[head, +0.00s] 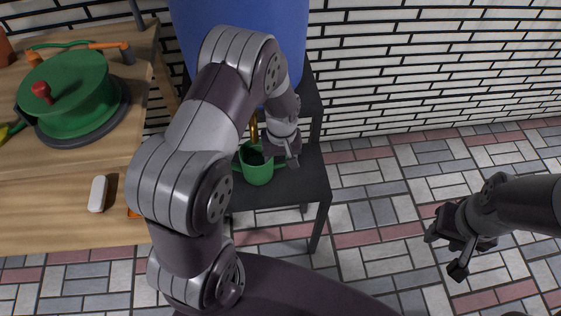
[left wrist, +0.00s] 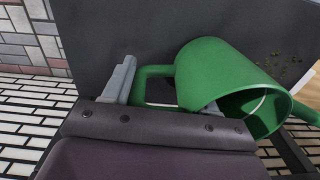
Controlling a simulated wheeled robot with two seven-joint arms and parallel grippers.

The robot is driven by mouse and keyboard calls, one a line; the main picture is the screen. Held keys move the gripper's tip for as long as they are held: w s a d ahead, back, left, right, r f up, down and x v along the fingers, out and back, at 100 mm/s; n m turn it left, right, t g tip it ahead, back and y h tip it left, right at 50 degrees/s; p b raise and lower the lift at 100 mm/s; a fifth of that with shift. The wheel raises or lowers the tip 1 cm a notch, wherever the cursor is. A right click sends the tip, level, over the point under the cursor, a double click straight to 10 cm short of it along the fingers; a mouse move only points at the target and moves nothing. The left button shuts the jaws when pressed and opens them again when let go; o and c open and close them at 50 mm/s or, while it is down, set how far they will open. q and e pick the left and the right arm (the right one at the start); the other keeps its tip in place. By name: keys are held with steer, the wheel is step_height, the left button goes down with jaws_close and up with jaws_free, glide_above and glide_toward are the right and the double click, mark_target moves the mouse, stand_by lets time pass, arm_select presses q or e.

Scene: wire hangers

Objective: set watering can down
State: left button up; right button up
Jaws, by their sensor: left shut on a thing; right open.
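The green watering can (head: 257,172) is upright at the dark low shelf (head: 302,185), below a brass tap (head: 254,126). My left gripper (head: 283,158) is at its right side, shut on its handle. In the left wrist view, the green watering can (left wrist: 225,72) has its handle at a grey finger of my left gripper (left wrist: 128,82), with the dark surface behind it. I cannot tell whether its base touches the shelf. My right gripper (head: 456,242) is open and empty, over the paved floor at the right.
A wooden table (head: 60,225) at the left carries a green round thing with a red knob (head: 70,95) and a small white object (head: 97,194). The paved floor (head: 365,215) is free at the right, before a white brick wall (head: 420,60).

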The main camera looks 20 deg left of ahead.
arm_select(q)
steer(key=shift+f, duration=0.15)
steer(key=shift+f, duration=0.1)
steer(key=o, duration=1.2)
steer(key=shift+c, duration=0.2)
step_height(320, 180, up, 12)
steer(key=p, duration=0.4)
steer(key=shift+d, duration=0.15)
